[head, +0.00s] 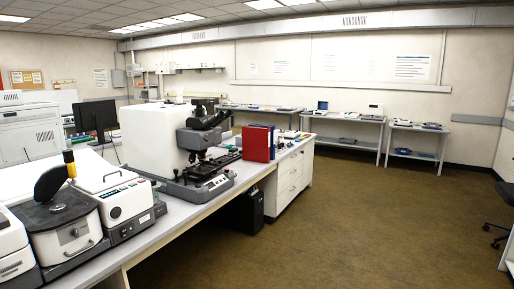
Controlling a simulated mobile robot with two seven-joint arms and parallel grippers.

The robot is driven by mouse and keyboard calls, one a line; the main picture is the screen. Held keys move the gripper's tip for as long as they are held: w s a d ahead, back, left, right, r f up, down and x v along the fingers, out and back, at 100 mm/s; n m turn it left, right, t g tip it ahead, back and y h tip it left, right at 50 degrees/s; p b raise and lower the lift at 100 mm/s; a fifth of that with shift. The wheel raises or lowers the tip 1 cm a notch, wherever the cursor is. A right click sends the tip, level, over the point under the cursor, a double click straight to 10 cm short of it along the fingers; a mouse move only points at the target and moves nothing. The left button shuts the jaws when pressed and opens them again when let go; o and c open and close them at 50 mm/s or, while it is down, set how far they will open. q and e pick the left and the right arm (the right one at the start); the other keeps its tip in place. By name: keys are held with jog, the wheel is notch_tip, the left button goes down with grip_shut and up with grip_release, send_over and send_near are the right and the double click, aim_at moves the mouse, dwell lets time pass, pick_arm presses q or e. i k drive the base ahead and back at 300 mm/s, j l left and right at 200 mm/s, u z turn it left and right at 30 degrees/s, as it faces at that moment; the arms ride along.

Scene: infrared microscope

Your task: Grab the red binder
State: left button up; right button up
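The red binder (256,144) stands upright near the far end of the long bench, to the right of the microscope. A dark blue binder edge (272,141) shows directly against its right side. The lower front of the red binder meets the bench top. Neither of my grippers shows in the head view, and nothing is holding the binder.
The bench (215,193) runs from the lower left to a white drawer cabinet (290,184). A microscope (203,150) with a white housing stands left of the binder. A black computer case (251,211) is under the bench. Open brown floor (370,220) lies to the right.

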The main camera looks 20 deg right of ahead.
aim_at(256, 140)
jog(key=i+l+z, duration=0.35)
jog(key=i, duration=0.15)
jog(key=i+l+z, duration=0.1)
jog(key=i+z, duration=0.2)
jog(key=i, duration=0.2)
jog(key=i+z, duration=0.3)
jog(key=i, duration=1.1)
jog(key=i+l+u, duration=0.1)
jog(key=i, duration=0.6)
jog(key=i+l+u, duration=0.1)
jog(key=i, duration=0.6)
jog(key=i+l+u, duration=0.15)
jog(key=i+u, duration=0.35)
jog(key=i+l+u, duration=0.3)
jog(key=u, duration=0.2)
jog(key=i+l+u, duration=0.35)
jog(key=u, duration=0.15)
jog(key=i+l+u, duration=0.2)
jog(key=l+u, duration=0.25)
jog(key=l, duration=0.2)
jog(key=i+l+u, duration=0.1)
jog(key=l+u, duration=0.4)
